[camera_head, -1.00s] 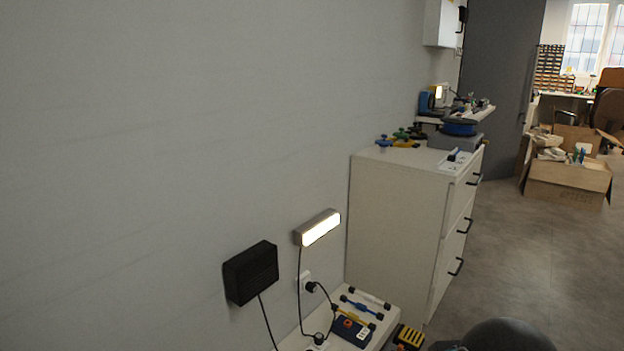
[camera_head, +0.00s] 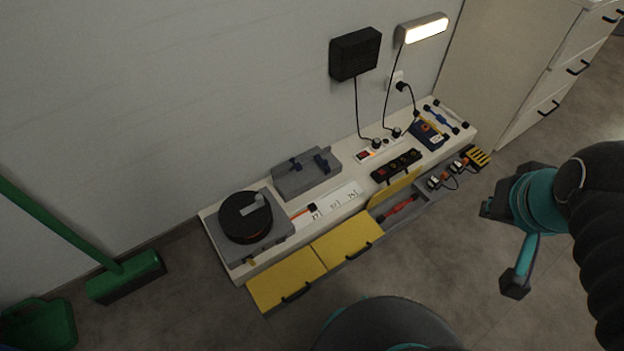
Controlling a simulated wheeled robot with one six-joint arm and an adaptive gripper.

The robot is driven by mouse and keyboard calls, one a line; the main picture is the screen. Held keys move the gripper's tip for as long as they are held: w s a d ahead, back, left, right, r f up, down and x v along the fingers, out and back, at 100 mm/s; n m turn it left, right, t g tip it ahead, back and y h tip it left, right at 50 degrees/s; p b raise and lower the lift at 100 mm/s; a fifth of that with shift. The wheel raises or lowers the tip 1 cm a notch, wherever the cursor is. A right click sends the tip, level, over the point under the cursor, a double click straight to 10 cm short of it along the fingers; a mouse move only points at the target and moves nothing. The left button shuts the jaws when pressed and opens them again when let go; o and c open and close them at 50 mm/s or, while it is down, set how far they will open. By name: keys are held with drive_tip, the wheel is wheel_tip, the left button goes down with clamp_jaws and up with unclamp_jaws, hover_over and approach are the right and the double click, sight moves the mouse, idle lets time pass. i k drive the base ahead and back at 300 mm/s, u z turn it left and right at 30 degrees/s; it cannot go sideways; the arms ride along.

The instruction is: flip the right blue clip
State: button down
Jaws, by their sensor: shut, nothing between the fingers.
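The grey case (camera_head: 307,181) sits on the back of the low white cabinet, against the wall. Two dark blue clips are on it: the left blue clip (camera_head: 295,164) and the right blue clip (camera_head: 322,160). Both are small here, and their exact positions are hard to tell. My gripper (camera_head: 515,284) is at the right, shut and empty, over the floor. It is well apart from the case and both clips. My arm hides part of the floor there.
A black reel on a grey base (camera_head: 246,218) stands left of the case. Yellow drawer fronts (camera_head: 286,281) face the room; a grey drawer (camera_head: 420,195) is open with tools inside. A black power strip (camera_head: 396,166) lies right. A green broom (camera_head: 124,277) stands left.

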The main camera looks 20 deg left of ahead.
sight(324, 162)
drive_tip(key=k, duration=0.2)
drive_tip(key=z, duration=1.4)
drive_tip(key=i, duration=0.8)
drive_tip(key=u, duration=2.75)
drive_tip(key=i, duration=0.5)
